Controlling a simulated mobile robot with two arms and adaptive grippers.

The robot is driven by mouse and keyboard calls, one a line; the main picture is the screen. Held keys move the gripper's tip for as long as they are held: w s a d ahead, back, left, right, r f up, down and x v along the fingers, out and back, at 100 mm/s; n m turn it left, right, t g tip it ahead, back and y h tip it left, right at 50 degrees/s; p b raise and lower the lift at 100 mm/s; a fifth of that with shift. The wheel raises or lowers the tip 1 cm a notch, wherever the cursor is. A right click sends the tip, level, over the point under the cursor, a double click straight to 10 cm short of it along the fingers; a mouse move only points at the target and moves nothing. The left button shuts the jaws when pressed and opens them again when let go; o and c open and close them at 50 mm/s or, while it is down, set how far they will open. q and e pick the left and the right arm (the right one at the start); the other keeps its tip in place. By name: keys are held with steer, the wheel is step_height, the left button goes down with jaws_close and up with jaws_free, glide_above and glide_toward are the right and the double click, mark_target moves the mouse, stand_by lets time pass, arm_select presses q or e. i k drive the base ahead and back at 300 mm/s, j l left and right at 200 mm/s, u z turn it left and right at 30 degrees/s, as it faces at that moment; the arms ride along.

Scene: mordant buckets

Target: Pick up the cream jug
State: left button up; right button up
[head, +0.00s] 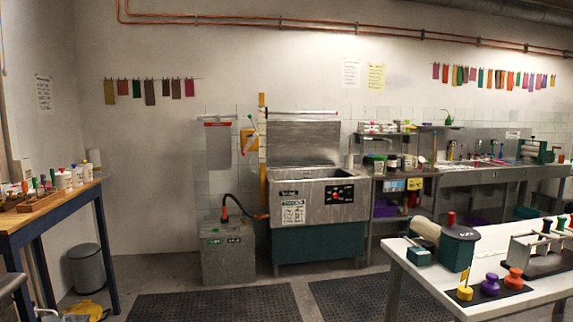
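I cannot make out a cream jug for certain in the head view. Several small white or cream containers (63,180) stand on the wooden table (52,211) at the left edge; they are too small to tell whether one is a jug. A cream cylinder (425,230) is on the white table (418,277) at the right, beside a dark green canister (457,248); no handle or spout shows on it. Neither of my grippers is in view.
A steel sink unit (318,210) stands against the back wall, with a grey box (227,252) on its left. Steel benches (480,178) with many items run along the right. A grey bin (87,268) stands at left. Dark mats (215,304) cover the open floor ahead.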

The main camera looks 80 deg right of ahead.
mark_target(407, 160)
steer(key=z, duration=3.55)
steer(key=i+j+u, duration=0.1)
steer(key=i+u, duration=0.3)
steer(key=i, duration=0.45)
steer(key=i+j+u, duration=0.15)
steer(key=i+u, duration=0.2)
steer(key=i, duration=0.65)
steer(key=i+l+u, duration=0.15)
steer(key=i+u, duration=0.15)
steer(key=i, duration=0.65)
steer(key=i+z, duration=0.25)
steer(key=i, duration=0.35)
steer(key=i+j+z, duration=0.1)
steer(key=i+z, duration=0.15)
steer(key=i, duration=0.35)
steer(key=i+j+z, duration=0.25)
steer(key=i, duration=0.35)
steer(key=i+l+z, duration=0.5)
steer(key=i, duration=0.2)
steer(key=i+l+z, duration=0.1)
steer(key=i+z, duration=0.15)
steer(key=i+l, duration=0.5)
steer(key=l, duration=0.15)
